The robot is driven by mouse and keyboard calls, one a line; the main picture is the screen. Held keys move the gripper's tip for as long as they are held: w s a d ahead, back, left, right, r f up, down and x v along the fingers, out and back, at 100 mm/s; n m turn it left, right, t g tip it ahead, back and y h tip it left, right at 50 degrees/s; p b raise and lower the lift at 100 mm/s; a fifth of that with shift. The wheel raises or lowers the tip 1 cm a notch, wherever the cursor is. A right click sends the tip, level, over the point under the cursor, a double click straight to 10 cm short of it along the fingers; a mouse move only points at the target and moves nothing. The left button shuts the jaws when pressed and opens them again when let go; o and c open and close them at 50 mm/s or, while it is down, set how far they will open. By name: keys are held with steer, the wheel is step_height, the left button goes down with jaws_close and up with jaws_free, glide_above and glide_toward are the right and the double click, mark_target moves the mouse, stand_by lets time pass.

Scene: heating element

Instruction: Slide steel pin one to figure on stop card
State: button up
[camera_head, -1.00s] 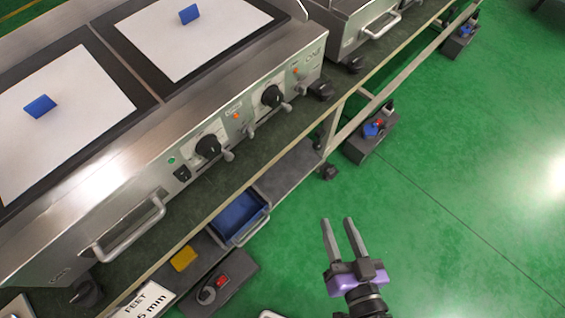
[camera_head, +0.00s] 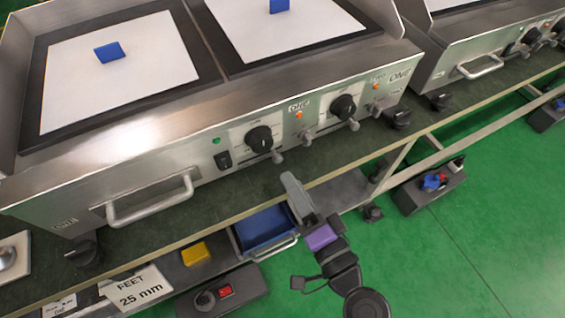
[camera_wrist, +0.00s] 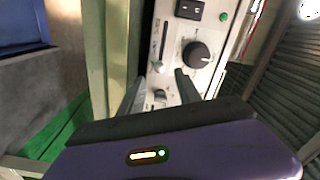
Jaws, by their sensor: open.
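The steel heating unit marked ONE has a front panel with small steel pins beside its black knobs. One pin (camera_head: 277,156) is right of the left knob (camera_head: 259,139); another (camera_head: 307,135) is farther right. I cannot tell which is pin one. In the wrist view a small steel pin (camera_wrist: 160,96) shows between my fingertips, below the knob (camera_wrist: 197,54). My gripper (camera_head: 293,190) is open, in front of and below the panel, apart from it. A white card (camera_head: 141,290) reading FEET 25 mm is below the bench edge; I cannot tell whether it is the stop card.
A bar handle (camera_head: 150,203) juts out at the unit's left. The bench edge (camera_head: 225,222) runs below the panel, close to my gripper. A blue bin (camera_head: 264,230) and a yellow block (camera_head: 195,253) are on the lower shelf.

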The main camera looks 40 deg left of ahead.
mark_target(280, 162)
steer(key=x, duration=0.6)
steer(key=shift+w+a, duration=0.15)
jaws_close()
steer(key=shift+f, duration=0.1)
stand_by(1.2)
